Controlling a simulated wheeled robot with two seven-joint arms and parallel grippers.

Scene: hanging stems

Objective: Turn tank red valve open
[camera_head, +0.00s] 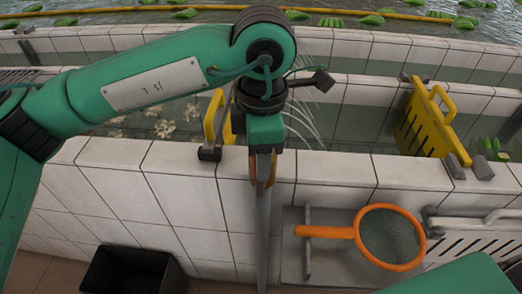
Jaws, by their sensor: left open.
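My left gripper (263,172) points down at the tiled tank wall (190,170), in front of its top edge. It is seen nearly edge-on, so the gap between its fingers is hard to see. A thin orange-brown edge shows just behind the fingers; I cannot tell whether it is part of a valve. No red valve can be clearly made out; the gripper and arm cover that spot. A grey vertical pipe (262,245) runs down the wall below the gripper. My right gripper is out of view; only a green part of my own shows at the bottom right.
A yellow slotted gate (425,120) stands in the channel; another yellow piece (214,115) is beside my wrist. A black bin (133,270) sits on the floor. A white rack (470,240) is at right.

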